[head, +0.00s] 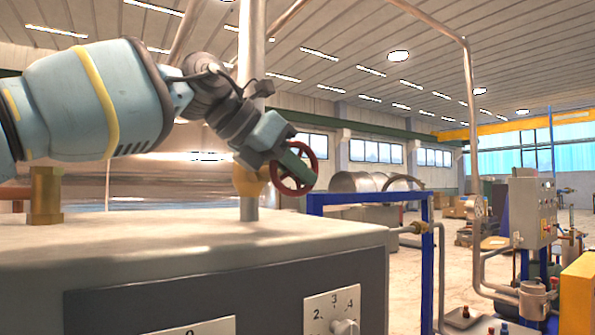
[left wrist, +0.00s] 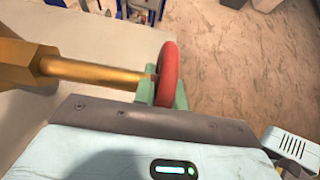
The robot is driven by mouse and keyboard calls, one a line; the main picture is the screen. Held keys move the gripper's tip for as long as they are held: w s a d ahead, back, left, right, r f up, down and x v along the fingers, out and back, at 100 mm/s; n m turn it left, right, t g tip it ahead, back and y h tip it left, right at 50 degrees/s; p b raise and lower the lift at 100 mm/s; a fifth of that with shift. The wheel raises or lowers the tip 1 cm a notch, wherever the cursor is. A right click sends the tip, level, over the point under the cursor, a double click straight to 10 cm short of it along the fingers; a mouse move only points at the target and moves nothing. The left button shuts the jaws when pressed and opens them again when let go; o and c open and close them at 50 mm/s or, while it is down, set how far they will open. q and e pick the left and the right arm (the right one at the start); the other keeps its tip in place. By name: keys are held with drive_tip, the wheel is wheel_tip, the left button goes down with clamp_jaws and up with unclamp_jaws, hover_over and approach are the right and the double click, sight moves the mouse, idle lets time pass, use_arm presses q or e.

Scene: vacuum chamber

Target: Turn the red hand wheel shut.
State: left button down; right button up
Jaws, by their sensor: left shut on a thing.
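The far side of the rim is partly hidden by the gripper. My right gripper is not in view.
The grey cabinet (head: 200,245) with a dial panel fills the lower left. A large shiny vessel (head: 160,175) stands behind the arm. A blue frame (head: 370,197) stands right of the wheel. Open floor (head: 455,270) lies beyond, with a control box (head: 530,212) at the right.

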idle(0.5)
use_arm(q)
drive_tip(key=c, duration=1.4)
unclamp_jaws()
drive_tip(key=shift+c, duration=0.2)
drive_tip(key=v, duration=0.8)
drive_tip(key=shift+w, duration=0.1)
